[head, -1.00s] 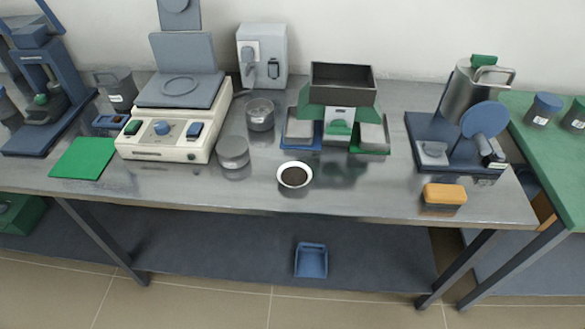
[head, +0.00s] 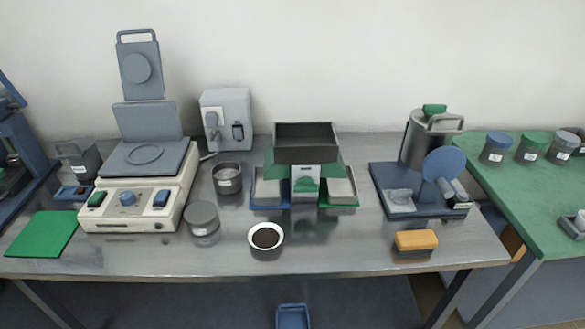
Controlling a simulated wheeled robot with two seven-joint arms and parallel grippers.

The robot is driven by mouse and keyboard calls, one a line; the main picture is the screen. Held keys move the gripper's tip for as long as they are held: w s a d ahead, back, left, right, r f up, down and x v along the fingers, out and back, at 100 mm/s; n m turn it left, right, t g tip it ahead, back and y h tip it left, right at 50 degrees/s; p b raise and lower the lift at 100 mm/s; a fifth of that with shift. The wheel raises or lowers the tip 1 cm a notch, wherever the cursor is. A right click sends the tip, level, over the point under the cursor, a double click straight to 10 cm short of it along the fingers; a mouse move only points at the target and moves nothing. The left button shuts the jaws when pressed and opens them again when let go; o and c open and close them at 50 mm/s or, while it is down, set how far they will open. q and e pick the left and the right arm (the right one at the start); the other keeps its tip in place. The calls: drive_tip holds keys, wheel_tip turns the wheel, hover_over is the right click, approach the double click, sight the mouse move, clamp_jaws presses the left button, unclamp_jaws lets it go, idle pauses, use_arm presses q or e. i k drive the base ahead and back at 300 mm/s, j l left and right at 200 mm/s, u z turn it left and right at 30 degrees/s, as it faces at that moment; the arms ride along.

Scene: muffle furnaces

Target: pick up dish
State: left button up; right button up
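A small white dish (head: 266,237) holding dark granular material stands upright near the front edge of the steel table (head: 330,262), a little left of the middle. Nothing touches it. Neither of my grippers shows in the head view.
Left of the dish stand a grey lidded jar (head: 202,219) and a cream device (head: 140,190). Behind it are a metal cup (head: 227,178) and a green splitter with a hopper (head: 305,165). An orange block (head: 416,240) lies to the right. The front strip around the dish is clear.

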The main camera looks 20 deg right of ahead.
sight(264, 236)
drive_tip(key=l+u, duration=0.1)
drive_tip(key=u, duration=0.3)
drive_tip(key=l+u, duration=0.15)
drive_tip(key=u, duration=0.2)
drive_tip(key=k+u, duration=0.1)
drive_tip(key=u, duration=0.3)
drive_tip(key=k+l+u, duration=0.7)
drive_tip(key=k+l, duration=0.5)
drive_tip(key=k, duration=0.25)
drive_tip(key=i+l+u, duration=0.05)
